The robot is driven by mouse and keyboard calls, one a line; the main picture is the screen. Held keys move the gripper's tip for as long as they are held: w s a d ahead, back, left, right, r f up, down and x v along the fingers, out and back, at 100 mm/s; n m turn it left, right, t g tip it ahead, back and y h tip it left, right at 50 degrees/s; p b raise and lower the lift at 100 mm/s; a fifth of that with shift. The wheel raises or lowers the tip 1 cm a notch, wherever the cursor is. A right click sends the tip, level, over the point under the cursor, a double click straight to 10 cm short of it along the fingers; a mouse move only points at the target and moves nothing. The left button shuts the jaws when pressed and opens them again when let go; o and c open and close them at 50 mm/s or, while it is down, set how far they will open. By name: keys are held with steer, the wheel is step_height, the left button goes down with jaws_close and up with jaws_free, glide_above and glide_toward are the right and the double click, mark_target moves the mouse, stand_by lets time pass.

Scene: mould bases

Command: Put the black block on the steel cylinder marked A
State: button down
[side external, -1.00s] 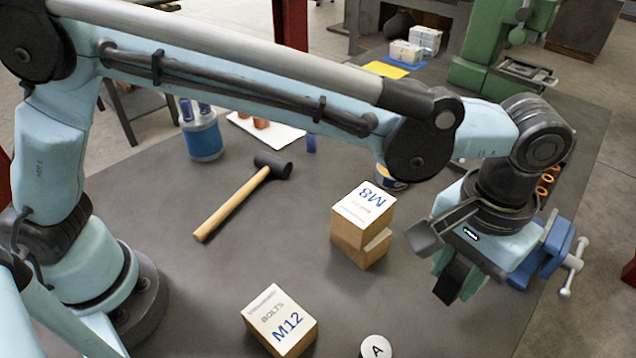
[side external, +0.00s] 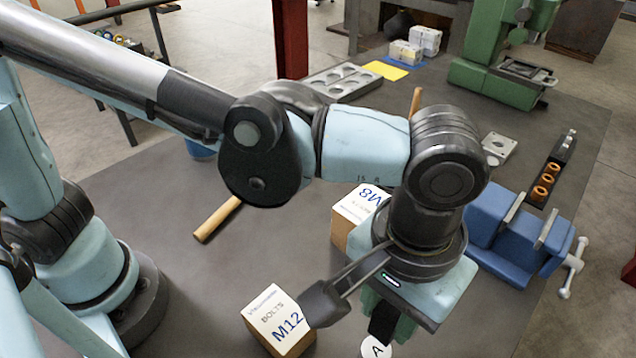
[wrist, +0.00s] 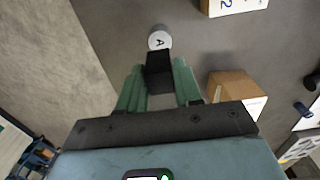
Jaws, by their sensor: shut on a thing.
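The black block (wrist: 159,72) is between the green fingers of my gripper (wrist: 159,82) in the wrist view, and the fingers are shut on it. In the side view the block (side external: 384,322) hangs below my gripper, partly hidden by the fingers and wrist. The steel cylinder marked A (side external: 377,347) stands on the table at the bottom of the side view. It also shows just beyond the block in the wrist view (wrist: 159,39). The block overlaps the cylinder's edge in both views; I cannot tell whether they touch.
The M12 bolts box (side external: 278,318) stands left of the cylinder, close to my wrist. The M8 box (side external: 352,215) stands behind my gripper, partly hidden. A blue vise (side external: 510,235) is at the right. A hammer handle (side external: 217,219) lies at the left.

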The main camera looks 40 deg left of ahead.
mark_target(383, 333)
steer(key=shift+f, duration=3)
steer(key=shift+f, duration=0.15)
steer(key=c, duration=0.8)
jaws_free()
steer(key=shift+o, duration=0.2)
